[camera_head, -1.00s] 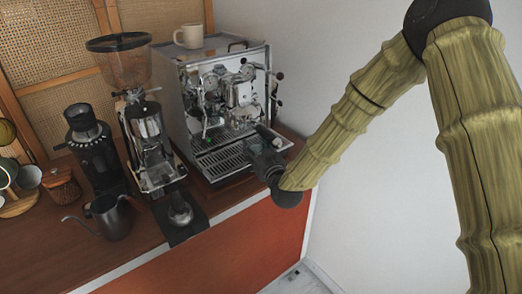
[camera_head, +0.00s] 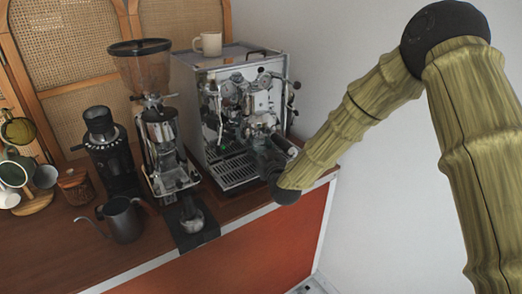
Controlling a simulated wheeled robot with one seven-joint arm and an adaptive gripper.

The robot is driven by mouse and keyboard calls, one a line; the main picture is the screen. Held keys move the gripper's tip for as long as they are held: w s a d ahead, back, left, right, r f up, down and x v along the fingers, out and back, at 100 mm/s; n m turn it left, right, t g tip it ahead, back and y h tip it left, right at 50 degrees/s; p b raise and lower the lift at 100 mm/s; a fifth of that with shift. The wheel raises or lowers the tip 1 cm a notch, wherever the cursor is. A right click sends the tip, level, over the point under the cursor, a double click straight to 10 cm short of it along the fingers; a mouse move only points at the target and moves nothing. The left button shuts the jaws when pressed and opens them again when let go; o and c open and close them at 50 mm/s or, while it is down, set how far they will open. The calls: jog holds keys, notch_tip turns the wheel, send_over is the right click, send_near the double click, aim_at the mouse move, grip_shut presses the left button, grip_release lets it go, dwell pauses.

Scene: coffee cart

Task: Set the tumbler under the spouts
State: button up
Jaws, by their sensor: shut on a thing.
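The espresso machine (camera_head: 206,137) stands at the right end of the counter, with its drip tray (camera_head: 232,172) low at the front. My gripper (camera_head: 266,150) is at the machine's front, over the right part of the drip tray and just below the group head area. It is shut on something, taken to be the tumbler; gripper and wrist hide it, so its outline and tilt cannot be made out. The spouts are not clearly visible, and the gap between them and the held thing cannot be judged.
A grinder with a hopper (camera_head: 140,66) stands left of the machine, with a tamper on a dark mat (camera_head: 200,238) before it. A smaller grinder (camera_head: 108,150), a kettle (camera_head: 124,219) and hanging cups are further left. A cream mug (camera_head: 209,43) sits on the machine.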

jog(key=shift+f+b, duration=0.25)
jog(key=shift+b, duration=0.05)
dwell(0.5)
jog(key=o, duration=1.2)
jog(key=shift+s, duration=0.1)
jog(key=v, duration=1.2)
